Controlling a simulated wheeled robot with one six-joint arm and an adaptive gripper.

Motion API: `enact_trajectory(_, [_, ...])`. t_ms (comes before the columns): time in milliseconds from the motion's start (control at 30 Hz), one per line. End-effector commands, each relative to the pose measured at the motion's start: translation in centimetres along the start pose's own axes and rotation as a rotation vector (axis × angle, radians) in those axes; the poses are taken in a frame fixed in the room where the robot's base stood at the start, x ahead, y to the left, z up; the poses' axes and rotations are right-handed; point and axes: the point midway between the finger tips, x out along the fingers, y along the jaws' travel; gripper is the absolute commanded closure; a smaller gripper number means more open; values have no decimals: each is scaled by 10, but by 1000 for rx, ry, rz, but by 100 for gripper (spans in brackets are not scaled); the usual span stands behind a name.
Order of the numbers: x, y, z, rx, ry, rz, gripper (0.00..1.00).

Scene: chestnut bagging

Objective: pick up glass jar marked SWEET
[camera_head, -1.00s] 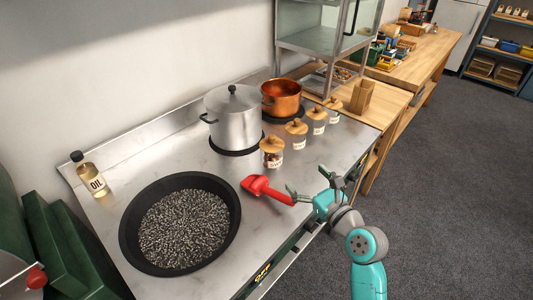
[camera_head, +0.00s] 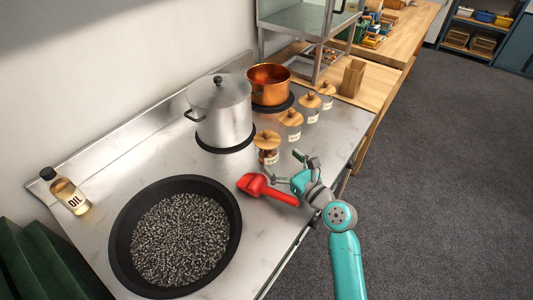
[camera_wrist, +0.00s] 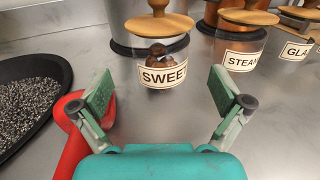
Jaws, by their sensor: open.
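The glass jar marked SWEET (camera_wrist: 163,72) stands upright on the steel counter, with a wooden knobbed lid and brown contents. It is the nearest jar of the row in the head view (camera_head: 267,150). My gripper (camera_wrist: 158,92) is open and empty, its two pads apart and pointing at the jar from a short distance. In the head view my gripper (camera_head: 286,166) is just to the right of the SWEET jar, above the counter. The pads do not touch the jar.
A red scoop (camera_head: 265,189) lies close beside my gripper, left in the wrist view. More lidded jars, one marked STEAM (camera_wrist: 243,60), stand in a row to the right. A steel pot (camera_head: 222,115), a copper pot (camera_head: 271,92) and a black pan (camera_head: 122,237) stand nearby.

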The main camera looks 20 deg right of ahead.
Motion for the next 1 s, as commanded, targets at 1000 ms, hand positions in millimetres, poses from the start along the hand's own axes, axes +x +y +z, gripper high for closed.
enact_trajectory(1000, [75,0,-4,-1,-1,-1,0])
